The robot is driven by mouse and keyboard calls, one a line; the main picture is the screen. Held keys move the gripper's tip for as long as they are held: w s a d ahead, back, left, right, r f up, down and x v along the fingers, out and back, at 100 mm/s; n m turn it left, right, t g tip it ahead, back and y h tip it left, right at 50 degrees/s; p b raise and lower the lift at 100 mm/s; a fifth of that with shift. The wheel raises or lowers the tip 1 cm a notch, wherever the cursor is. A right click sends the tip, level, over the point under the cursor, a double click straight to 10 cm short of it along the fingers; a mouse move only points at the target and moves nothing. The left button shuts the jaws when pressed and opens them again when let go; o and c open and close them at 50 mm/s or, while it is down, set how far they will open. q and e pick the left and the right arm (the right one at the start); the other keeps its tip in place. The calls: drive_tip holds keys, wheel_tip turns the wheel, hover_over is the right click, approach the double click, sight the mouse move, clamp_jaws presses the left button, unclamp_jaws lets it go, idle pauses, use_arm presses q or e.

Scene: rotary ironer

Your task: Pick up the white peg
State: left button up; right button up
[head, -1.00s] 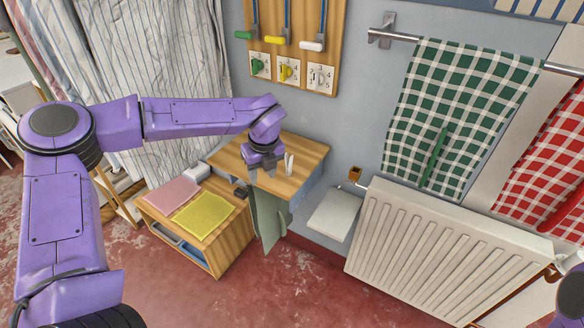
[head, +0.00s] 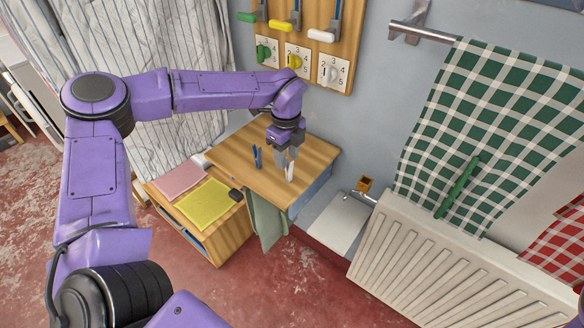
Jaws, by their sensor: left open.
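The white peg (head: 290,173) stands upright on the small wooden table (head: 233,152), near its right front part. My left gripper (head: 286,160) points down over the table, open, with its fingers right at the upper part of the white peg. The fingers partly hide the peg, and I cannot tell whether it is between them or just behind. A blue peg (head: 257,157) stands on the same table, a little to the left of the gripper. My right gripper is not in view.
A lower wooden unit with a pink cloth (head: 181,180) and a yellow cloth (head: 205,204) stands to the left. A green cloth (head: 267,222) hangs at the table's front. A board with dials (head: 297,62) is behind, a radiator (head: 450,262) to the right.

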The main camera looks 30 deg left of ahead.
sight(287, 169)
use_arm(q)
wheel_tip(287, 169, down, 6)
drive_tip(key=shift+w+f+p, duration=0.15)
drive_tip(key=shift+p, duration=0.65)
drive_tip(key=shift+a+f, duration=0.1)
drive_tip(key=shift+f, duration=0.1)
clamp_jaws()
